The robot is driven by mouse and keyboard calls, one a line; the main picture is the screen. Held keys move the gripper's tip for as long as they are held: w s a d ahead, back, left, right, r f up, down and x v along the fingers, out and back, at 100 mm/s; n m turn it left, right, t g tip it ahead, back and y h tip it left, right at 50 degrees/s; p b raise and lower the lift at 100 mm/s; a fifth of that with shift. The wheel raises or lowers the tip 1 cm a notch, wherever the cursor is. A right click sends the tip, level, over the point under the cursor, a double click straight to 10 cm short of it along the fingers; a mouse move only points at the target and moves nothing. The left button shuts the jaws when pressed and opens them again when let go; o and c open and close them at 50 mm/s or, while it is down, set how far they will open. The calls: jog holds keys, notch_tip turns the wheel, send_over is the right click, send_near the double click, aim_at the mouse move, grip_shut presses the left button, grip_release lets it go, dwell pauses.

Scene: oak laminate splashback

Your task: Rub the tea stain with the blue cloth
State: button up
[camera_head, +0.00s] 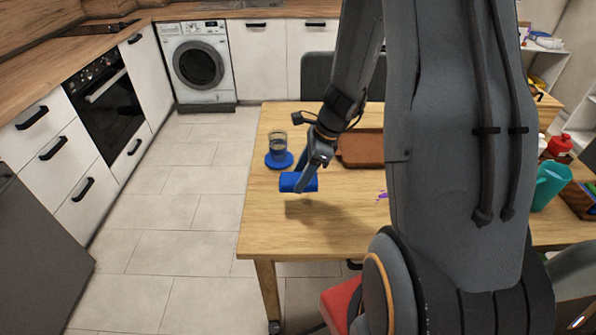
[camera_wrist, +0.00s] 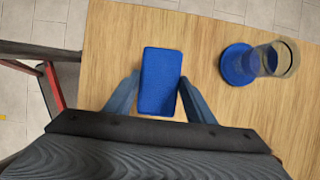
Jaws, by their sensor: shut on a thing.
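The blue cloth (camera_head: 291,182) is a small folded block in my gripper (camera_head: 304,184), held above the wooden table (camera_head: 270,228), with a shadow below it. In the wrist view the cloth (camera_wrist: 160,78) sits between the two fingers of my gripper (camera_wrist: 159,92), which is shut on it. I see no brown tea stain in either view. A small purple mark (camera_head: 382,194) lies on the table to the right of the cloth. My arm hides part of the table.
A brown tray (camera_head: 362,150) lies behind my gripper. A teal cup (camera_head: 550,186) and red-capped bottle (camera_head: 559,147) stand right. The table's front left is clear.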

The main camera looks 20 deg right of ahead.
aim_at(296, 201)
jog(key=shift+f+b, duration=2.9)
jog(key=shift+f, duration=0.8)
jog(key=shift+s+d+r, duration=0.15)
jog(key=shift+s+d, duration=0.1)
jog(key=shift+d, duration=0.35)
jog(key=shift+s+d+r, duration=0.15)
jog(key=shift+s+d, duration=0.05)
jog(key=shift+d, duration=0.4)
jog(key=shift+c, duration=0.3)
jog(key=shift+s+d+f, duration=0.15)
jog(key=shift+s+d, duration=0.05)
jog(key=shift+d, duration=0.1)
jog(key=shift+s+d, duration=0.1)
jog(key=shift+d, duration=0.25)
jog(key=shift+s+a+f, duration=0.1)
jog(key=shift+w+a, duration=0.4)
jog(key=shift+a, duration=0.4)
jog(key=shift+w+a, duration=0.25)
jog(key=shift+a, duration=0.3)
jog(key=shift+w+a, duration=0.2)
jog(key=shift+a, duration=0.3)
notch_tip(296, 201, up, 3)
jog(key=shift+s+d+f+p, duration=0.1)
jog(key=shift+p, duration=0.7)
notch_tip(296, 201, up, 6)
jog(key=p, duration=0.5)
jog(key=shift+f, duration=0.2)
